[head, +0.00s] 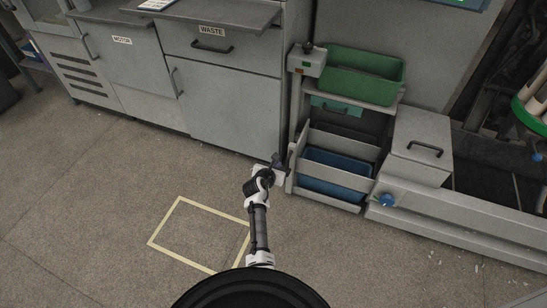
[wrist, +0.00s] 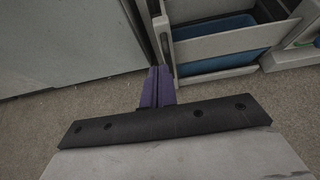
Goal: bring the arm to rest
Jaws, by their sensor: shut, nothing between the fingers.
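My gripper (head: 277,160) is at the end of my arm, which reaches forward from my body in the head view, low over the floor in front of the cabinets. In the wrist view its two purple fingers (wrist: 157,88) lie together, shut with nothing between them. The fingers point toward the gap between the grey cabinet and the rack with the blue bin. I cannot tell whether the gripper touches the rack's post.
Grey cabinets (head: 235,105) labelled MOTOR and WASTE stand at the back left. A rack holds a green bin (head: 362,78) above and a blue bin (head: 336,172) below. A lidded box (head: 418,148) is at the right. The floor inside the yellow outline (head: 200,235) is clear.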

